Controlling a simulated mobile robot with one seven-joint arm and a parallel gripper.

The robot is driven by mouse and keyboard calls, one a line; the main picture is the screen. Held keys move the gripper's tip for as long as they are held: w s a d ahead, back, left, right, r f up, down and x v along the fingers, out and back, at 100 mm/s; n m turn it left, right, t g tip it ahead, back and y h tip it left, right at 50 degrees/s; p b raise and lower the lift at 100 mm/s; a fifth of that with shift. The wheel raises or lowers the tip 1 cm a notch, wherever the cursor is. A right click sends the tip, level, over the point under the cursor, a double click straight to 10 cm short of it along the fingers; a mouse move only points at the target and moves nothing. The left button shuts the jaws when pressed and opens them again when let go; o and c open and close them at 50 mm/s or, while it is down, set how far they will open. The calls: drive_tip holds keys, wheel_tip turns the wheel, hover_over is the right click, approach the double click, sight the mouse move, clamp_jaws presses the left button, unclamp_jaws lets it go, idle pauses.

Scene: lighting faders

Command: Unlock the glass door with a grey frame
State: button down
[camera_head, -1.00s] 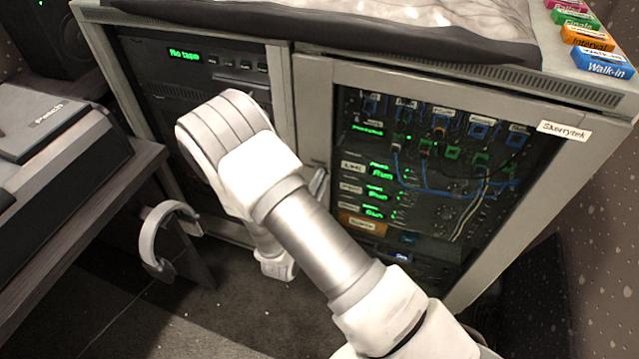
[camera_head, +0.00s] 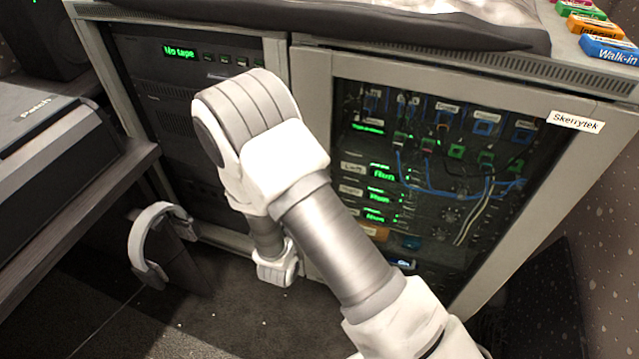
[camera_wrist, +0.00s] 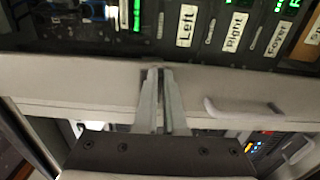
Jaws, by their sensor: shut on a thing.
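The glass door with a grey frame (camera_head: 312,120) is upright on the right half of the rack cabinet and looks shut. Cables and green-lit units show through its glass. In the wrist view its grey frame (camera_wrist: 60,85) runs across the picture, with a pale bar handle (camera_wrist: 245,108) to the right of my fingers. My gripper (camera_wrist: 158,75) has its fingers close together, tips against the frame, shut on a small part there. The tips mostly hide that part, so its shape and turn cannot be told. In the head view my arm hides my gripper and the handle.
A second rack bay with a "No tape" display (camera_head: 180,52) is to the left. Headphones (camera_head: 150,240) hang at a dark desk (camera_head: 75,200) on the left. Dark floor is open below.

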idle(0.4)
drive_tip(key=c, duration=1)
unclamp_jaws()
drive_tip(key=p+v, duration=0.3)
drive_tip(key=v, duration=1.4)
drive_tip(key=shift+s, duration=0.2)
drive_tip(key=shift+r, duration=0.1)
